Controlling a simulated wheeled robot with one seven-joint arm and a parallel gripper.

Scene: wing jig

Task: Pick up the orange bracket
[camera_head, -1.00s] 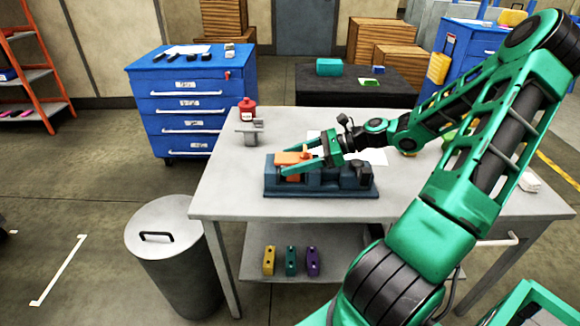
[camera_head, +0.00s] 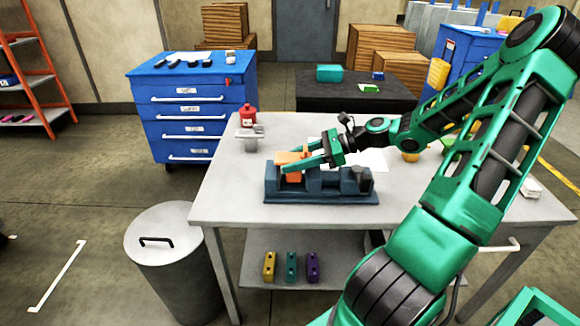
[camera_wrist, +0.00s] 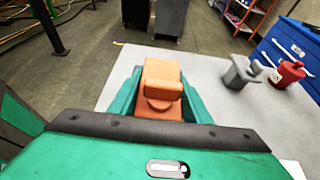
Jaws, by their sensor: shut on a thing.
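The orange bracket (camera_head: 290,157) is at the left end of the dark blue jig (camera_head: 320,187) on the grey table. My gripper (camera_head: 305,160) reaches in from the right and is shut on the bracket. In the wrist view the orange bracket (camera_wrist: 162,85) sits between the green fingers of my gripper (camera_wrist: 162,100). Whether the bracket's underside still touches the jig is hard to tell. The fingers hide part of it.
A grey clamp-like part (camera_head: 249,138) and a red bottle (camera_head: 247,113) stand at the table's back left. Yellow, teal and purple blocks (camera_head: 291,266) lie on the lower shelf. A grey bin (camera_head: 170,260) stands left of the table (camera_head: 225,205).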

